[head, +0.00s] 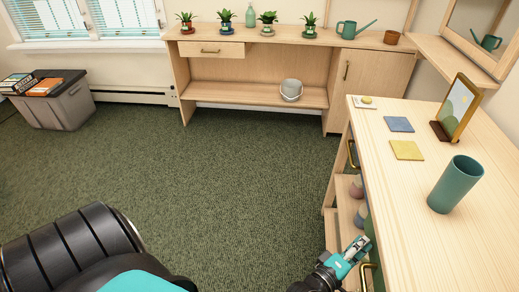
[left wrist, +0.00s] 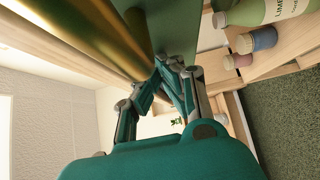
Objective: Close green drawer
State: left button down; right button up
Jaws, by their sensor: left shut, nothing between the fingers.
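The green drawer shows in the left wrist view as a green front panel (left wrist: 178,28) with a large gold bar handle (left wrist: 95,38) close to the camera. In the head view, a gold handle (head: 368,276) shows at the bottom edge, below the wooden top; most of the drawer is hidden, and I cannot tell how far it stands out. My left gripper (head: 361,244) is shut and empty beside the wooden unit, just above and left of that handle. In the left wrist view, its fingertips (left wrist: 168,62) are close to the green panel; contact is unclear. My right gripper is not in view.
Open shelves hold small bottles (left wrist: 264,38) and a green bottle (left wrist: 250,12) beside my gripper. The carpet (head: 230,175) to the left is clear.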

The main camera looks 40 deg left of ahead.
pick_arm(q)
jog(key=shift+w+d, duration=0.3)
jog(key=shift+d, duration=0.2)
jog(key=shift+w+d, duration=0.35)
jog(key=shift+d, duration=0.1)
jog(key=shift+d+r, duration=0.1)
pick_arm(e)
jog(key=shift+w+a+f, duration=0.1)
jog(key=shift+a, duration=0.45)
pick_arm(q)
jog(key=shift+w, duration=0.1)
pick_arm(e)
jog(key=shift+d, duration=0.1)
pick_arm(q)
jog(key=shift+r, duration=0.1)
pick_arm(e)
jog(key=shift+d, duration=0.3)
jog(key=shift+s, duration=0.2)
